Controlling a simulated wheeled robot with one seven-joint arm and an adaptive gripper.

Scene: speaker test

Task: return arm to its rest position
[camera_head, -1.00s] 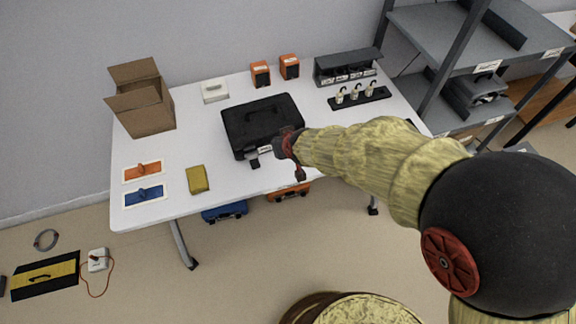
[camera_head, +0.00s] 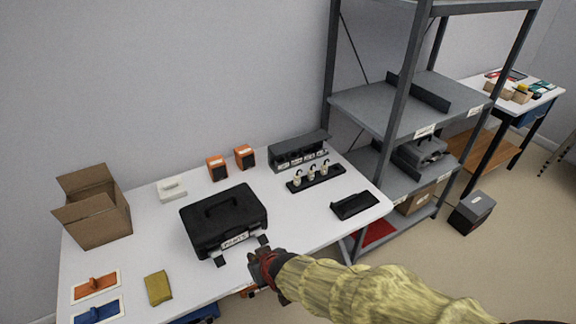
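My arm, in a yellowish sleeve, reaches in from the lower right of the head view. My gripper (camera_head: 264,272) is at the front edge of the white table (camera_head: 310,215), just in front of the black case labelled PARTS (camera_head: 224,216). The fingers are small and dark here, and I cannot tell whether they are open or shut. No held object shows. The case is closed and stands on the table, with its latches facing the front.
An open cardboard box (camera_head: 93,207), two orange speakers (camera_head: 217,168), a black rack (camera_head: 300,152) and a black tray (camera_head: 355,205) stand on the table. A grey shelf unit (camera_head: 410,105) stands close on the right. Bare floor lies at the lower right.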

